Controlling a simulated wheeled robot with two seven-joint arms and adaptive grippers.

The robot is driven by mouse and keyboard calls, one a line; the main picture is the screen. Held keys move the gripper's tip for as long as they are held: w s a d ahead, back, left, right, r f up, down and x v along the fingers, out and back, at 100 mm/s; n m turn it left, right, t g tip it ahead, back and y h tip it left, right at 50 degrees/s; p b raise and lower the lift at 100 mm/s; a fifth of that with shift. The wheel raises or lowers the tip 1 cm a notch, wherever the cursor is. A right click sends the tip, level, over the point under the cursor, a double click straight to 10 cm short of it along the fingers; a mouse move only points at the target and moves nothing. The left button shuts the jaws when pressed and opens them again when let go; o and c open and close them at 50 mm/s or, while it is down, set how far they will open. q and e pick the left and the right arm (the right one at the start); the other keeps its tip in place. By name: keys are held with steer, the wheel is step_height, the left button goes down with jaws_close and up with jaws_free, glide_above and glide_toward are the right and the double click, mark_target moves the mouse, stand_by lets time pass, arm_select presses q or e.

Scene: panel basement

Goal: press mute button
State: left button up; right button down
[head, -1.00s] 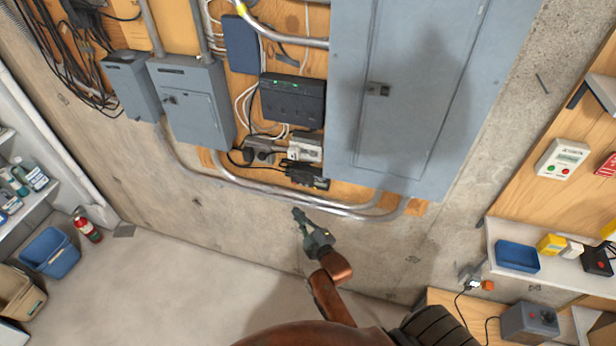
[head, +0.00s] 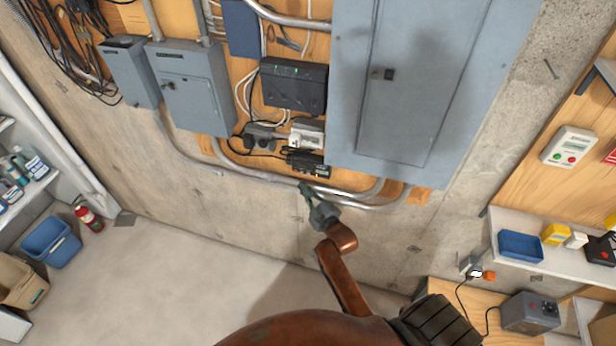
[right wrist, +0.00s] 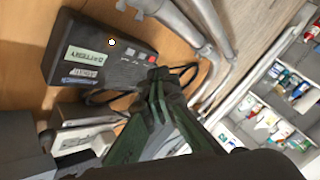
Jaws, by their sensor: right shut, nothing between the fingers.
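A small black device (head: 308,163) is mounted low on the plywood board, just above the bent conduits. The lettering by the buttons is too small to read, so I cannot tell which is mute. My right gripper (head: 305,187) is shut and empty, just below the device in front of the conduits. Its fingertips (right wrist: 158,76) appear beside the red-button end; contact is not clear.
Metal conduits (head: 345,199) curve right by the gripper. A white adapter (head: 307,133) and a larger black box (head: 294,86) sit above. A large grey panel (head: 415,90) stands to the right. A loose black cable (right wrist: 100,97) hangs near the fingers.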

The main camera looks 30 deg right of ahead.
mark_target(303, 173)
steer(key=shift+w+d, duration=1)
steer(key=shift+d, duration=0.2)
steer(key=shift+w+d+r, duration=0.1)
steer(key=shift+w, duration=0.05)
stand_by(0.6)
steer(key=shift+w+d, duration=0.15)
steer(key=shift+d, duration=0.05)
steer(key=shift+w+d, duration=0.2)
steer(key=shift+d, duration=0.05)
stand_by(0.9)
steer(key=shift+a, duration=0.1)
steer(key=shift+s+a+p, duration=0.4)
steer(key=shift+s+a, duration=0.1)
stand_by(0.4)
